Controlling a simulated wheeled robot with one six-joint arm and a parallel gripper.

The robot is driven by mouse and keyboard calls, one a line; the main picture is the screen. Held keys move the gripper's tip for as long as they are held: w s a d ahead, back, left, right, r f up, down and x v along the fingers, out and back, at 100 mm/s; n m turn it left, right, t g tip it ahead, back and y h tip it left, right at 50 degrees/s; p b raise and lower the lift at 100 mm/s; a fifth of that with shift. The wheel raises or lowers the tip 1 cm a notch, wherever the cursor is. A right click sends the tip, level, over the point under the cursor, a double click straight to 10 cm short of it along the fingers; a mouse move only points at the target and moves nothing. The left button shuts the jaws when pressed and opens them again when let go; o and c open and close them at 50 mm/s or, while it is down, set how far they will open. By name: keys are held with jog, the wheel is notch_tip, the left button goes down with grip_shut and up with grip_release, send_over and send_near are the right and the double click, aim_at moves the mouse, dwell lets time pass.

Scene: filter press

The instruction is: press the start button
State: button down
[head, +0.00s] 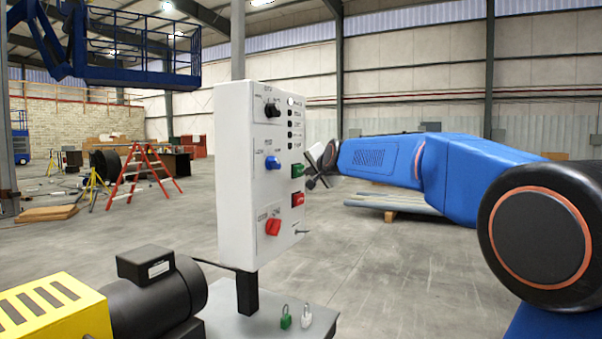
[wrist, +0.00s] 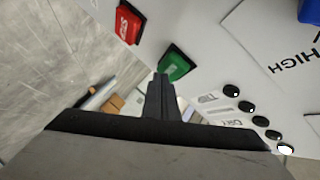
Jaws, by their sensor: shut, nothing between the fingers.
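The green button (head: 297,170), which I take to be the start button, is on the white control panel (head: 235,175), above the red button (head: 298,199). In the wrist view the green button (wrist: 174,62) lies just beyond my fingertips, with the red button (wrist: 128,22) to its upper left. My gripper (head: 310,182) is shut and empty, at the right side of the panel. In the wrist view the shut fingertips (wrist: 162,76) overlap the near edge of the green button. I cannot tell whether they touch it.
The panel also carries a black knob (head: 272,110), a blue knob (head: 272,162), a red knob (head: 272,227) and a column of small indicators (head: 290,124). Green and white padlocks (head: 286,318) sit on the base plate below. Open floor lies behind the panel.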

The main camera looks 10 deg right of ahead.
jog(key=shift+w+a, duration=0.35)
jog(key=shift+a, duration=0.15)
dwell(0.8)
jog(key=shift+s+d, duration=0.6)
jog(key=shift+d, duration=0.25)
jog(key=shift+s+d, duration=0.75)
jog(key=shift+d, duration=0.3)
jog(key=shift+s+d, duration=0.75)
jog(key=shift+d, duration=0.25)
jog(key=s+d+f+n+g+h, duration=0.1)
jog(key=s+d+f+n+g, duration=0.1)
jog(key=s+f, duration=1)
jog(key=s+d+f+n+g, duration=0.2)
jog(key=s+f+n+g, duration=0.2)
jog(key=s+f, duration=0.9)
jog(key=s+d+f+n+g+h, duration=0.1)
jog(key=s+f, duration=1.1)
jog(key=s, duration=1.7)
jog(key=d+n+g, duration=0.1)
jog(key=n+g, duration=0.1)
jog(key=g, duration=0.1)
jog(key=shift+s+f+n+h, duration=0.2)
jog(key=shift+f+n+h, duration=0.1)
jog(key=shift+f, duration=0.1)
